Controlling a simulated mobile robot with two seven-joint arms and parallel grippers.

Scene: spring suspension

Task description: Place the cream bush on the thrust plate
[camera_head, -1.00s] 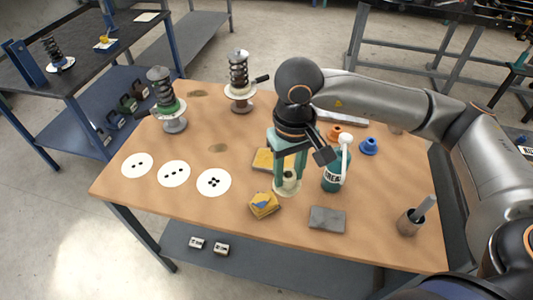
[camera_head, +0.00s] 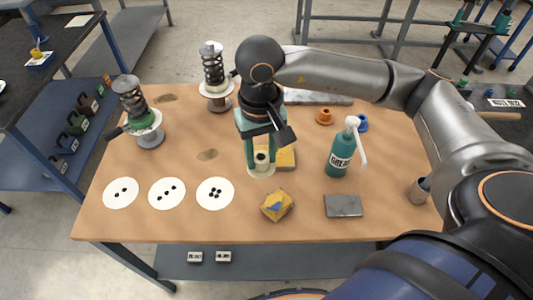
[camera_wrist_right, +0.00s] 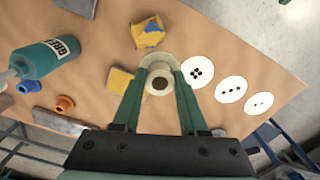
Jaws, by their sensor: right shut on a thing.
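My right gripper (camera_head: 258,158) points down over the middle of the table. It is shut on the cream bush (camera_head: 261,172), a wide-flanged ring with a dark bore. In the right wrist view the bush (camera_wrist_right: 157,62) sits between the two green fingers (camera_wrist_right: 159,86), flange visible around them. Two spring units stand at the back left: one with a green ring and a white plate (camera_head: 150,132), one with a pale plate (camera_head: 213,91). I cannot tell which part is the thrust plate. The bush is apart from both units. My left gripper is out of view.
Three white discs with black dots (camera_head: 215,193) lie at the front left. A yellow block (camera_head: 286,160), a yellow-and-blue piece (camera_head: 277,205), a green bottle (camera_head: 340,158), a grey block (camera_head: 343,206), an orange bush (camera_head: 325,117) and a blue bush (camera_head: 362,126) surround the gripper.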

